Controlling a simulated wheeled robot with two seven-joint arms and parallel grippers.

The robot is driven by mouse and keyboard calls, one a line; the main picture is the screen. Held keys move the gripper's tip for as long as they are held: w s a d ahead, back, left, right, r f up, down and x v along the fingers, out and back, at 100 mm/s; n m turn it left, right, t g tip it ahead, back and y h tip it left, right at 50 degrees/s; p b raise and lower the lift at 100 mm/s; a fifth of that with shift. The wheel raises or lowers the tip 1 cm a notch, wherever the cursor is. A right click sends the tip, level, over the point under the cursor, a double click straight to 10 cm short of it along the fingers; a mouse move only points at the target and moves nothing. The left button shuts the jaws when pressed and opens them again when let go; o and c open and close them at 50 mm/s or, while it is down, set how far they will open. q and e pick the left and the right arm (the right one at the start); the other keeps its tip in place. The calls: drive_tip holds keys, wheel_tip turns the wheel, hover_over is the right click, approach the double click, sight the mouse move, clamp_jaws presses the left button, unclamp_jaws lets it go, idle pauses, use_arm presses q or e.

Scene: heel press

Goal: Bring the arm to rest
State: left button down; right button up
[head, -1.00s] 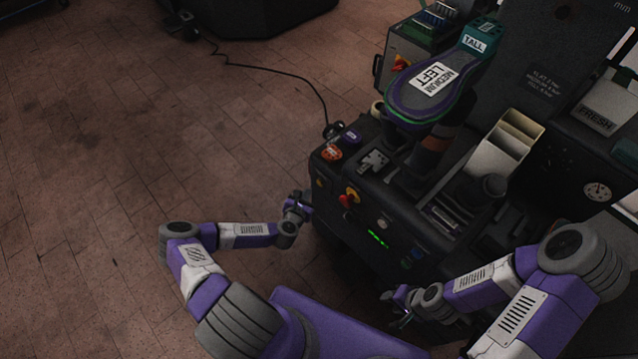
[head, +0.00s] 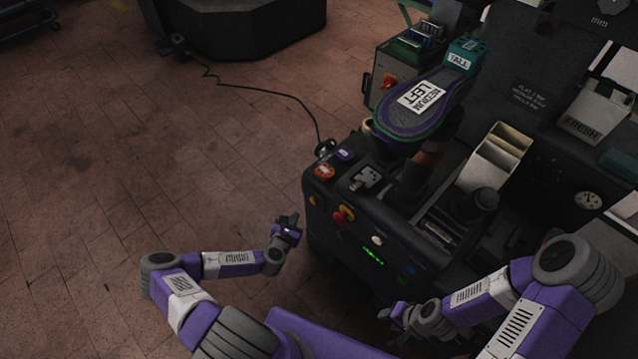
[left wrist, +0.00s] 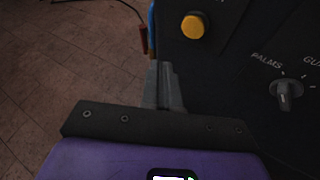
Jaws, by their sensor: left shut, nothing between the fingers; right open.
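My left gripper (head: 289,222) is shut and empty, in front of the press's left front corner and apart from it.
The left wrist view shows a yellow button (left wrist: 194,26) and a PALMS/GU selector knob (left wrist: 286,92). A cream divided bin (head: 493,157) stands right.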

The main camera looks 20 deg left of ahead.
use_arm(q)
drive_tip(key=s+d+r+m+g+h+p, duration=0.2)
drive_tip(key=s+d+m+g+h, duration=0.15)
drive_tip(key=d+m, duration=0.5)
drive_tip(key=s+d+r+m+g+h+p, duration=0.2)
drive_tip(key=d+m+h, duration=0.2)
drive_tip(key=d+m, duration=0.45)
drive_tip(key=s+d+r+m+g+y+p, duration=0.1)
drive_tip(key=s+d+r+m+g+p, duration=0.2)
drive_tip(key=s+r+m+g, duration=0.4)
drive_tip(key=s+r+m+p, duration=0.1)
drive_tip(key=s+m, duration=0.6)
drive_tip(key=m, duration=0.1)
drive_tip(key=shift+s+d+r+m+y+p, duration=0.15)
drive_tip(key=shift+s+r+m+y+p, duration=0.1)
drive_tip(key=shift+s+m+y+p, duration=0.15)
